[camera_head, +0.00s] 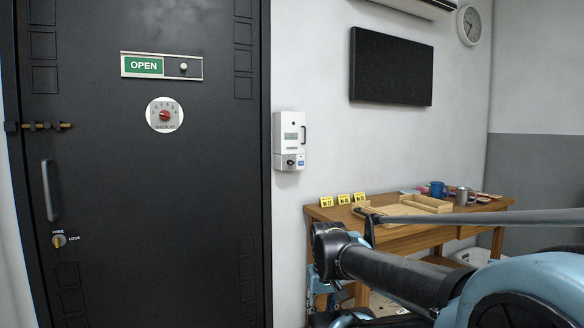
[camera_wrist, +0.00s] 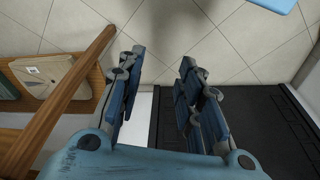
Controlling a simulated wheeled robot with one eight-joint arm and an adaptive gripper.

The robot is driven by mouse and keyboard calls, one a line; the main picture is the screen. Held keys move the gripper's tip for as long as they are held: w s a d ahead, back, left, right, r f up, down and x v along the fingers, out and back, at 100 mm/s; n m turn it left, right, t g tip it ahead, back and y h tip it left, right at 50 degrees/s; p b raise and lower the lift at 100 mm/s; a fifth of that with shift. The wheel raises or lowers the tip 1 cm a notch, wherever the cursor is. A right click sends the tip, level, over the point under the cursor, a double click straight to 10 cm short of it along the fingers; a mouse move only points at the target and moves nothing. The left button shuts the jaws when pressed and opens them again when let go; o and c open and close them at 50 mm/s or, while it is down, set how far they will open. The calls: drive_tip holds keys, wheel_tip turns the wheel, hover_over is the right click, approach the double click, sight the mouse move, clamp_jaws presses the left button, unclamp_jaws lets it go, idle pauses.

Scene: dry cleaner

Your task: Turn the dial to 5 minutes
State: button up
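A round white dial (camera_head: 165,115) with a red centre knob is on the black door, below the OPEN sign. Small numbers run around its upper part and "BACK AT" is printed below. The knob's exact setting is too small to read. My gripper (camera_wrist: 161,58) shows in the wrist view with two blue-grey fingers spread apart and nothing between them. It is over the tiled floor, away from the dial. In the head view my arm reaches in from the lower right, and I cannot make out the fingers clearly there.
The door (camera_head: 215,190) also has an OPEN slide sign (camera_head: 162,66), a bolt, a handle (camera_head: 48,190) and a lock knob (camera_head: 59,240). A white wall box (camera_head: 289,135) hangs right of the door. A wooden table (camera_head: 400,237) with cups and yellow tags stands behind my arm.

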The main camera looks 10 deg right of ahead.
drive_tip(key=shift+o, duration=1)
drive_tip(key=w+a+r+m+t+y, duration=0.1)
drive_tip(key=w+a+r+t+y, duration=0.25)
drive_tip(key=w+r, duration=0.6)
drive_tip(key=w+a+r+m+t+y, duration=0.1)
drive_tip(key=w+a+r+t+y, duration=0.2)
drive_tip(key=w+r, duration=0.65)
drive_tip(key=m+t, duration=0.5)
drive_tip(key=t, duration=0.3)
approach(293, 163)
drive_tip(key=shift+y, duration=0.25)
drive_tip(key=x, duration=0.9)
drive_tip(key=shift+w+f, duration=0.2)
drive_tip(key=shift+w, duration=0.1)
drive_tip(key=shift+c, duration=0.4)
clamp_jaws()
